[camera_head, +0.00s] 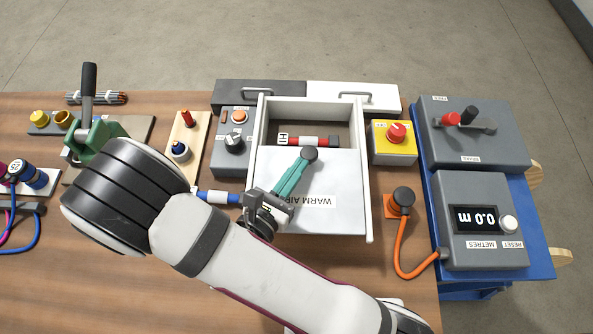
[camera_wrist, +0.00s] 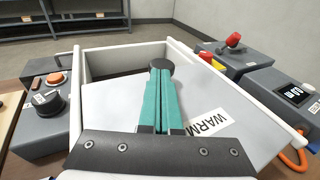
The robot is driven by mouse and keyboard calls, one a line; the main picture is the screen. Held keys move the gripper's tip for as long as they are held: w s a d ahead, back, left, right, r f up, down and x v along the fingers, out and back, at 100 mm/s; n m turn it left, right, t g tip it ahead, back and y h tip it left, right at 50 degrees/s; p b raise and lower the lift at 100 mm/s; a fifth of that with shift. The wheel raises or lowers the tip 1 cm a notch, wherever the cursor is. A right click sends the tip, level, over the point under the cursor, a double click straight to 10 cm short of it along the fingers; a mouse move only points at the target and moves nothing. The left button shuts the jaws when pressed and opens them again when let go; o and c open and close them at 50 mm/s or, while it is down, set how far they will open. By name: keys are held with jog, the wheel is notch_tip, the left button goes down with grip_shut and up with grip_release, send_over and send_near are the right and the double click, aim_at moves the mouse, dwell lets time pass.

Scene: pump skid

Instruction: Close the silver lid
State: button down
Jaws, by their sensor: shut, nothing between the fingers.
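The silver lid (camera_head: 338,196) is a flat grey panel labelled WARM AIR, lying between the side walls of a white open-topped box (camera_head: 369,200). It covers the near part of the box; the far part is open. A round black knob (camera_head: 310,153) stands near the lid's far edge; it also shows in the wrist view (camera_wrist: 161,63). My gripper (camera_head: 303,160) has teal fingers, shut and empty, reaching over the lid from the near left. Its fingertips (camera_wrist: 160,72) are right at the near side of the knob; I cannot tell whether they touch.
A red-and-white cylinder (camera_head: 308,141) lies in the box's open part. A grey button box (camera_head: 235,150) stands close on the left. A yellow switch box (camera_head: 394,150) and an orange-cabled plug (camera_head: 403,197) are close on the right. Two drawer fronts with handles lie behind.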

jog(key=w, duration=1.6)
jog(key=shift+s, duration=0.1)
